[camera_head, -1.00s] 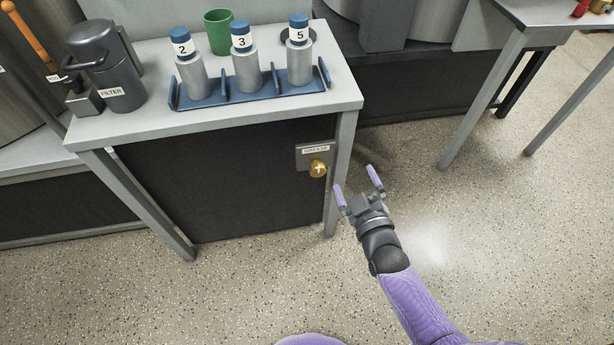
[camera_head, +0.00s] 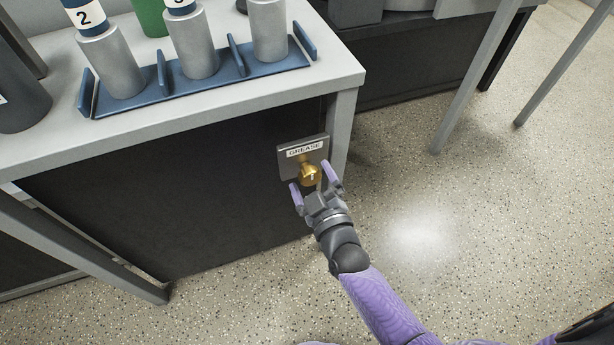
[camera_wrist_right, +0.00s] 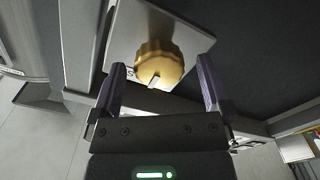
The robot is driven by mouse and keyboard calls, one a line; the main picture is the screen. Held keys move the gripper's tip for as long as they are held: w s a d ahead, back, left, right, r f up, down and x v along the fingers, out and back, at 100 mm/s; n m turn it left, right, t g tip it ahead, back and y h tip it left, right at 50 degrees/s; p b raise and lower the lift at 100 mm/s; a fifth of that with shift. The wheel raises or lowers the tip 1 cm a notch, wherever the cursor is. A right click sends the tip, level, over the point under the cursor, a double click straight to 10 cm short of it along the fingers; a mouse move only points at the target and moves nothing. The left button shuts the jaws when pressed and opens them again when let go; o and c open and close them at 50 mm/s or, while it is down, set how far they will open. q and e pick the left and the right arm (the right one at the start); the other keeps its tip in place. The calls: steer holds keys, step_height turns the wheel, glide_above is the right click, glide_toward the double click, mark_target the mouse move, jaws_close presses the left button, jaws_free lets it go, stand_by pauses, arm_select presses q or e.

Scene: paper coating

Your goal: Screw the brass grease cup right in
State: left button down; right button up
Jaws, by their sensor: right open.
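The brass grease cup (camera_head: 311,175) sits on a grey plate labelled GREASE (camera_head: 288,161) on the dark front panel below the table top. My right gripper (camera_head: 312,181) is open, with one purple finger to each side of the cup in the head view. In the right wrist view the ribbed cup (camera_wrist_right: 160,62) shows ahead of and between the open fingers of the gripper (camera_wrist_right: 159,80), with gaps on both sides. I cannot tell how far the fingers reach past the cup. My left gripper is not in view.
A blue rack (camera_head: 205,84) with grey numbered cylinders stands on the grey table (camera_head: 225,112). A table leg (camera_head: 343,130) is close to the right of the plate. A green cup (camera_head: 151,18) is behind the rack. The speckled floor (camera_head: 450,230) to the right is clear.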

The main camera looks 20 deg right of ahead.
steer(key=shift+w, duration=0.8)
steer(key=c, duration=1.3)
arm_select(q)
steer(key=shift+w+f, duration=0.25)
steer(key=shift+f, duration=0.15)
